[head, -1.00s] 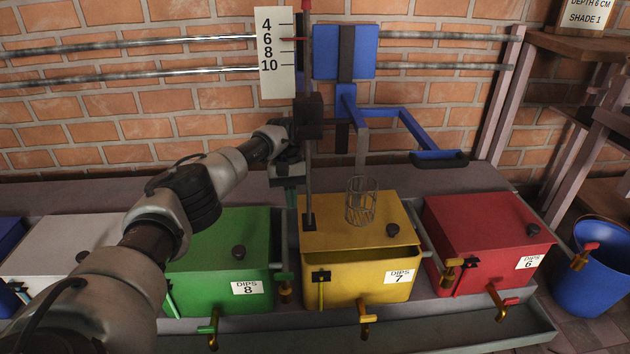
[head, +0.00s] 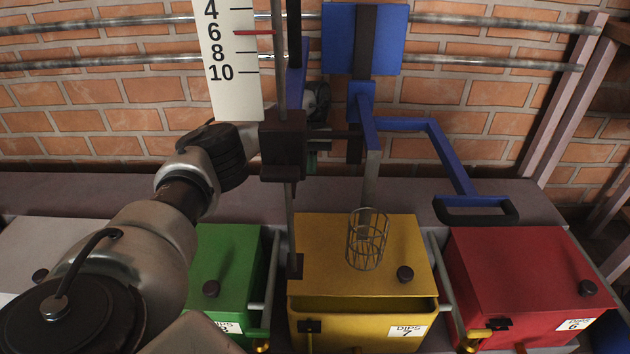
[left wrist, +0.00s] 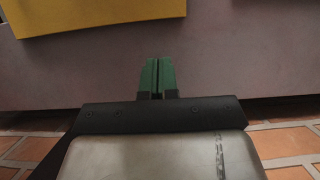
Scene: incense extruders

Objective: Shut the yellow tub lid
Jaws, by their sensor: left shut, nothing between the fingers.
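The yellow tub (head: 360,318) stands between the green and red tubs, labelled DIPS 7. My left gripper (head: 312,160) is behind the lid, mostly hidden by a dark block. In the left wrist view its green fingers (left wrist: 157,78) are shut and empty, below a yellow surface (left wrist: 90,14). My right gripper is not in view.
A dark block (head: 283,145) on an upright rod stands at the lid's left. A blue arm (head: 440,155) with a handle reaches out at the right. The green tub (head: 225,265) and red tub (head: 520,270) flank the yellow one. A brick wall closes the back.

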